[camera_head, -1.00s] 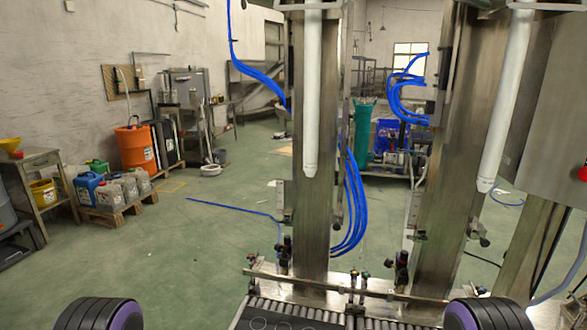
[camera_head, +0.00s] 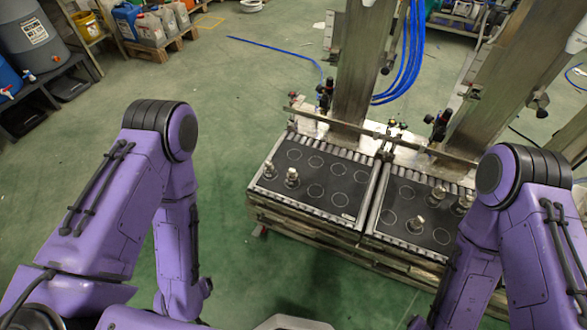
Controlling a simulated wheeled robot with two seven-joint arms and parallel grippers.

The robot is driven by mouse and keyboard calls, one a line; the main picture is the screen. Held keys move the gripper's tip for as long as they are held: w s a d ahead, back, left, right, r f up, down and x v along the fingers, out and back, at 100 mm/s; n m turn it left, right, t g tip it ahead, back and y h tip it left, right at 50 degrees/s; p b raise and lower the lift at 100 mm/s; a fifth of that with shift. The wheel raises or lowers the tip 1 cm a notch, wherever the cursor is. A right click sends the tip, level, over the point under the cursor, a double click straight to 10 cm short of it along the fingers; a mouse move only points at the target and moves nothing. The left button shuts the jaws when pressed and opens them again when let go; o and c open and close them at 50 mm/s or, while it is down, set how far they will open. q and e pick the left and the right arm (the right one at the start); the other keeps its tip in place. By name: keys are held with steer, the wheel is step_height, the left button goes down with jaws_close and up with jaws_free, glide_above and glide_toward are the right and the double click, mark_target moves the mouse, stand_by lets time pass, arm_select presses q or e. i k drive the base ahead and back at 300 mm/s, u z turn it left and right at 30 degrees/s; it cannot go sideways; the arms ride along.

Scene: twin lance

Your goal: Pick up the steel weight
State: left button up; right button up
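Several small shiny steel weights stand on two black trays with circle outlines. On the left tray (camera_head: 325,205) are two, one steel weight (camera_head: 291,178) and a smaller-looking one (camera_head: 268,171) beside it at the tray's left end. On the right tray (camera_head: 396,225) one weight (camera_head: 415,225) stands near the front edge, and others (camera_head: 438,194) stand farther right, close to my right arm in the picture. I cannot tell which one the task means. Both my purple arms hang bent at the sides, and neither gripper shows.
The trays lie on a roller conveyor (camera_head: 310,227) with a metal rail (camera_head: 375,135) and steel columns (camera_head: 362,65) behind it. Shelves with drums (camera_head: 30,40) and a pallet of canisters (camera_head: 150,30) stand at the far left. Green floor is clear left of the conveyor.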

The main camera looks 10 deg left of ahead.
mark_target(292, 175)
steer(key=u, duration=1.7)
steer(key=i, duration=1.05)
steer(key=z, duration=2.7)
